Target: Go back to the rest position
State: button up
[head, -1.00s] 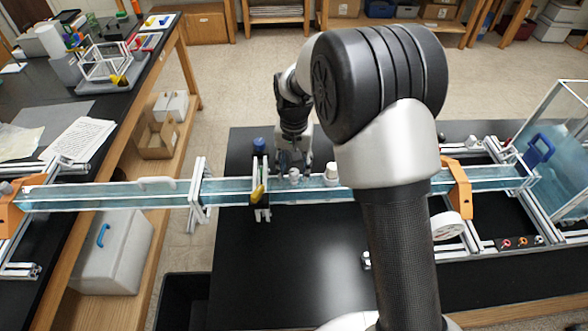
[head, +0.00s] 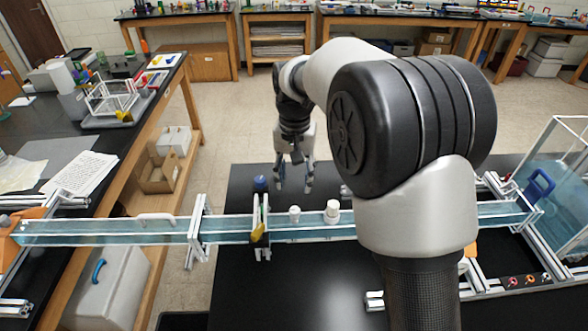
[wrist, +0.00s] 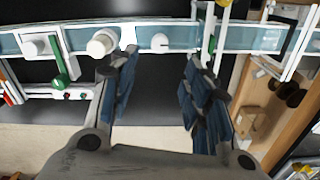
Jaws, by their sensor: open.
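My gripper (head: 294,178) is open and empty in the head view, pointing down over the far part of the black table, behind the long clear blue channel (head: 100,232). In the wrist view my gripper (wrist: 160,95) shows its two blue-padded fingers spread apart with nothing between them. The channel (wrist: 185,37) crosses the top of that view, just beyond the fingertips. A small white cap (head: 295,214) and a larger white fitting (head: 332,211) stand on the channel, apart from the fingers. My arm hides part of the channel to the right.
A white upright frame (head: 197,233) and a dark clamp with a yellow lever (head: 259,230) straddle the channel. A clear tank with a blue handle (head: 541,184) stands at the right. A side bench (head: 135,112) is at the left. Open floor (head: 235,120) lies behind the table.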

jog(key=s+d+r+n+t+b, duration=0.1)
jog(key=s+d+r+b, duration=0.15)
jog(key=s, duration=0.45)
jog(key=s+d+r+t+b, duration=0.1)
jog(key=s+d+r+b, duration=0.1)
jog(key=s+d+r, duration=0.35)
jog(key=s+d+f+n+t+b, duration=0.1)
jog(key=s+f, duration=0.2)
jog(key=s, duration=0.5)
jog(key=s+d+f+t+b, duration=0.1)
jog(key=s+f, duration=0.3)
jog(key=s, duration=0.5)
jog(key=shift+s+d+n+t+b, duration=0.15)
jog(key=shift+d+n+t+b, duration=0.2)
jog(key=shift+d+b, duration=0.25)
